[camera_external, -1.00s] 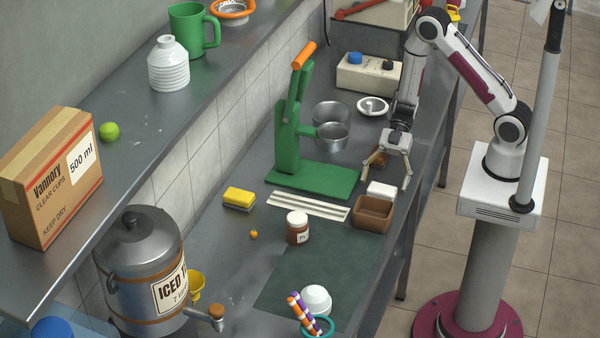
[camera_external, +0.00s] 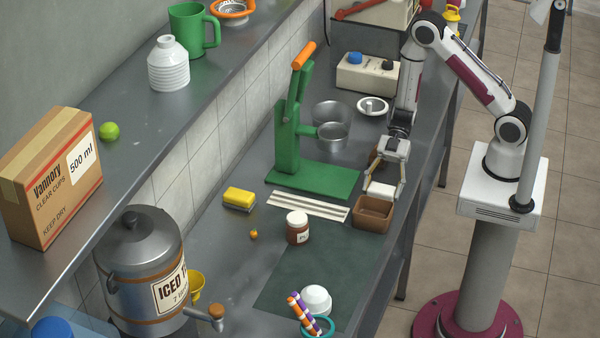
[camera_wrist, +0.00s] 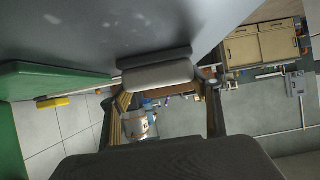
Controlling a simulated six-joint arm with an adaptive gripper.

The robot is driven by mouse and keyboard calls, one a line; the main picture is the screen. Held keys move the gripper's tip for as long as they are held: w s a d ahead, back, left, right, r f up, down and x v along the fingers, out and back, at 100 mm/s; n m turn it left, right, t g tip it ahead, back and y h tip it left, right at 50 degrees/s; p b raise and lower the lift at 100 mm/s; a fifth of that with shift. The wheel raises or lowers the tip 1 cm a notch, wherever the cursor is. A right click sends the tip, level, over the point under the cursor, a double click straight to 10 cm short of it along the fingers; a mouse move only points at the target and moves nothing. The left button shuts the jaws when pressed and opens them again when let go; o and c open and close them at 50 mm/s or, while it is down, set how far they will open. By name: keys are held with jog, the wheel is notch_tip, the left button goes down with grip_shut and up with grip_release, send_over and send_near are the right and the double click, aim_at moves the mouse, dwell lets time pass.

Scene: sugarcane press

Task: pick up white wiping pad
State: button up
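The white wiping pad (camera_external: 381,190) lies on the steel counter just behind the small brown box, close to the counter's right edge. My gripper (camera_external: 384,188) points down over it, with one finger at each end of the pad. In the wrist view the pad (camera_wrist: 158,77) spans nearly the whole gap between the fingertips, and the fingers appear to touch its ends. My gripper looks shut on the pad. The pad appears to be at counter height; any small gap beneath it cannot be seen.
The brown box (camera_external: 373,213) stands right in front of the pad. The green press (camera_external: 315,178) is to the left, with white strips (camera_external: 308,207) before it. The dark mat (camera_external: 320,262) is mostly clear.

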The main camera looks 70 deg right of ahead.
aim_at(382, 187)
jog(key=shift+r, duration=0.2)
dwell(0.3)
jog(key=shift+r, duration=4.8)
